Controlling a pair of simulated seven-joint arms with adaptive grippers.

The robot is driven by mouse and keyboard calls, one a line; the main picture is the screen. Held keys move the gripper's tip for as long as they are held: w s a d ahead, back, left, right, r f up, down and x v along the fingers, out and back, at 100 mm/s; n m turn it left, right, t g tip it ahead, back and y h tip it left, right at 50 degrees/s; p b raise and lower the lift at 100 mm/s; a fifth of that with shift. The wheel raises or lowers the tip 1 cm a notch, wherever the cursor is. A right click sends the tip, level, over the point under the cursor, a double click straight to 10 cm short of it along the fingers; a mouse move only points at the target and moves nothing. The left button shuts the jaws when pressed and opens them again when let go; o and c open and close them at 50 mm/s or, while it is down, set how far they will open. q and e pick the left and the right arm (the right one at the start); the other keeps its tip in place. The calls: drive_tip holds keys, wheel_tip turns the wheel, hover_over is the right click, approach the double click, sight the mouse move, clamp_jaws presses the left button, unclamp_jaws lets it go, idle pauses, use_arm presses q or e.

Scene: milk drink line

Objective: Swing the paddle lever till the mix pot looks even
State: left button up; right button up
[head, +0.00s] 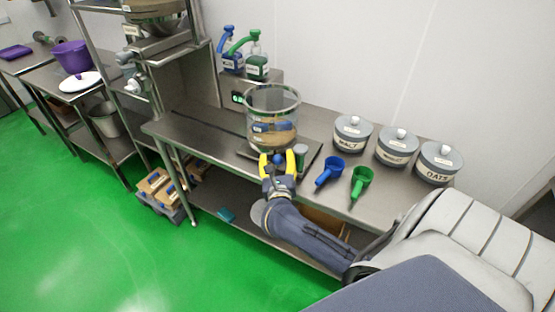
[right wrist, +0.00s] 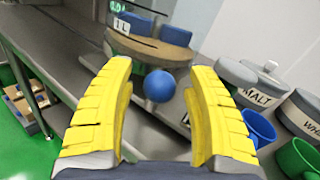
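The clear mix pot (head: 288,99) stands on the steel bench with tan-brown contents (head: 285,141) and blue paddle parts (head: 270,127) inside. I cannot tell how even the mix is. In the right wrist view, the lever's round blue knob (right wrist: 159,86) sticks out in front of the pot, which carries a "1 L" label (right wrist: 122,26). My right gripper (head: 279,159) is open just in front of the pot, its yellow fingers on either side of the knob with gaps showing. My left gripper is not in view.
Blue (head: 329,169) and green (head: 361,180) scoops lie right of the pot. Lidded canisters, including malt (head: 352,133) and oats (head: 439,162), stand behind them. Blue and green pump bottles (head: 257,66) stand behind the pot. The bench left of the pot (head: 195,117) is clear.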

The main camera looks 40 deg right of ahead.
drive_tip(key=shift+f, duration=0.1)
drive_tip(key=v, duration=1.2)
drive_tip(key=shift+o, duration=0.2)
idle(0.3)
